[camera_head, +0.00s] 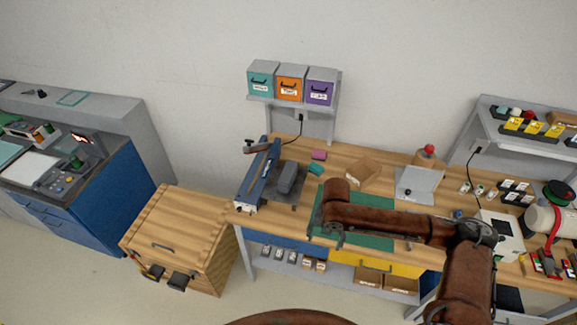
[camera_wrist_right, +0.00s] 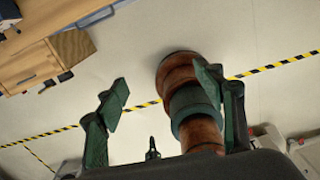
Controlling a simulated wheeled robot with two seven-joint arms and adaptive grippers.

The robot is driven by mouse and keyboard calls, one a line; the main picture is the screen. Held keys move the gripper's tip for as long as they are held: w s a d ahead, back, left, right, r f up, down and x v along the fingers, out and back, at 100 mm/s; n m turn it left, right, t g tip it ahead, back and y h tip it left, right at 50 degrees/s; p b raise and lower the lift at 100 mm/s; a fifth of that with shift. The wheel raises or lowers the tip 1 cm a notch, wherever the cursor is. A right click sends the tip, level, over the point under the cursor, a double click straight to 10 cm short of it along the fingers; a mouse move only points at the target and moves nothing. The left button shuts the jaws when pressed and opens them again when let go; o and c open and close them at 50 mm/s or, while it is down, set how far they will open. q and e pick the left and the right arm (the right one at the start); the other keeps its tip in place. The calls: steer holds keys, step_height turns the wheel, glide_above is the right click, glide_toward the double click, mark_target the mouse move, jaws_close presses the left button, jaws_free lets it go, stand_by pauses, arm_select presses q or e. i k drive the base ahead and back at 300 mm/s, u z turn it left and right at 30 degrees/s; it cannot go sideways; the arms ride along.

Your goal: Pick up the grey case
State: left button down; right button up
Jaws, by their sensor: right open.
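A dark grey, elongated block that looks like the grey case (camera_head: 289,177) sits on the bench, on a dark flat base right beside a long blue tool. My right gripper (camera_head: 325,232) is at the end of the brown arm, over the green mat (camera_head: 372,238), to the right of and nearer than the case. In the right wrist view the two dark green fingers (camera_wrist_right: 163,85) stand wide apart and open. A brown, rounded part of my own body shows beyond them, with the floor behind. The case does not show in that view. My left gripper is not in view.
The wooden bench (camera_head: 258,222) carries a blue tool (camera_head: 256,178), a teal item (camera_head: 315,169), a pink item (camera_head: 319,155) and an open cardboard box (camera_head: 363,171). A wooden drawer cabinet (camera_head: 175,235) stands at left. Shelf bins (camera_head: 290,85) hang above.

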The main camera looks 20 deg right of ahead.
mark_target(286, 182)
steer(key=u, duration=0.05)
steer(key=i, duration=1.55)
